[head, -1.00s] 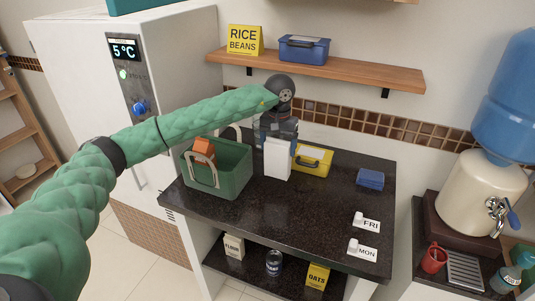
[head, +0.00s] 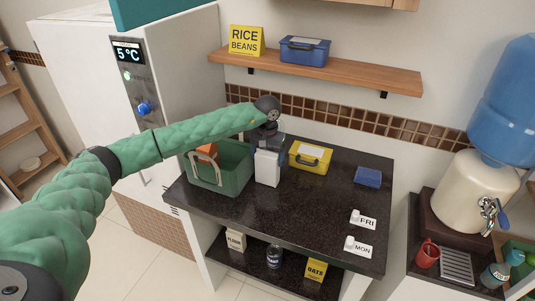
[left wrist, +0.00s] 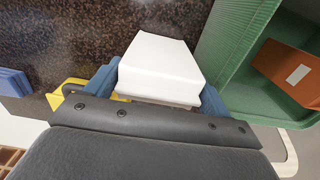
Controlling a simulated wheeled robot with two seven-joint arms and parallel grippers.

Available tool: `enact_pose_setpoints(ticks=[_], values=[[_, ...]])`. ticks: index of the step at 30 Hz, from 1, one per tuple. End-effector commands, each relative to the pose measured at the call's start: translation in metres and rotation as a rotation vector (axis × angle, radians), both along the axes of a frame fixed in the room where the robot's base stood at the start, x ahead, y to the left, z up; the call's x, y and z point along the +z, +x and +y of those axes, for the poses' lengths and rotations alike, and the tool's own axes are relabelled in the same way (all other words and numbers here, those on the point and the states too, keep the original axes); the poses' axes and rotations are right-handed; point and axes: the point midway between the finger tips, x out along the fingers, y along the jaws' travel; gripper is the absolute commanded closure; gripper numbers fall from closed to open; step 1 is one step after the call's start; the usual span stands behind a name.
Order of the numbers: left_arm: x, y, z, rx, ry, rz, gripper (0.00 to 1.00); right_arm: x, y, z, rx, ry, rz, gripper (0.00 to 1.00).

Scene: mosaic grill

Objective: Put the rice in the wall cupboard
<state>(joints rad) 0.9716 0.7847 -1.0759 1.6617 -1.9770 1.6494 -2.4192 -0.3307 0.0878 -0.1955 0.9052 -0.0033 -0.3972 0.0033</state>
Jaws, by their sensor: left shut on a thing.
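A plain white box (head: 267,168) is held upright in my left gripper (head: 268,150), over the dark counter beside the green basket. No lettering shows on its visible faces, so I cannot tell whether it is the rice. In the left wrist view the white box (left wrist: 160,62) sits between the blue fingers of the left gripper (left wrist: 158,92). Whether its bottom touches the counter is unclear. The underside of a wooden wall cabinet (head: 385,3), possibly the wall cupboard, just shows at the top edge. My right gripper is out of view.
The green basket (head: 232,188) holds an orange-brown box (head: 207,151). A yellow case (head: 310,157) and a blue block (head: 368,177) stand on the counter (head: 290,205).

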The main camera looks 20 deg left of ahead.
Motion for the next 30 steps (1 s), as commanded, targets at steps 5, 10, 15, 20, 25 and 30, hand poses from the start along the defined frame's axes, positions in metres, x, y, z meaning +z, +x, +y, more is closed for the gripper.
enact_pose_setpoints(ticks=[5,10,15,20,25,30], values=[[-0.0012,0.0003,-0.0003,0.0,-0.001,-0.001,0.77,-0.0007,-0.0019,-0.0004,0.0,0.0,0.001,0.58],[-0.0017,0.0004,-0.0003,0.0,-0.001,-0.001,0.77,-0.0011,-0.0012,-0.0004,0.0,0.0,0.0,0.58],[-0.0027,0.0004,-0.0003,0.0,-0.001,-0.001,0.77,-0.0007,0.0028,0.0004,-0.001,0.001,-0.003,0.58],[-0.0037,0.0001,-0.0003,0.0,-0.001,0.0,0.12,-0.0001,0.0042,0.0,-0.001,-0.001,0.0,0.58],[-0.0037,0.0001,-0.0003,0.0,-0.001,0.0,0.09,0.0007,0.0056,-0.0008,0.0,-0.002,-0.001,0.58],[-0.0032,0.0001,-0.0003,0.0,-0.001,0.0,0.09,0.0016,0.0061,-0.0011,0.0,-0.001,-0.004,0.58]])
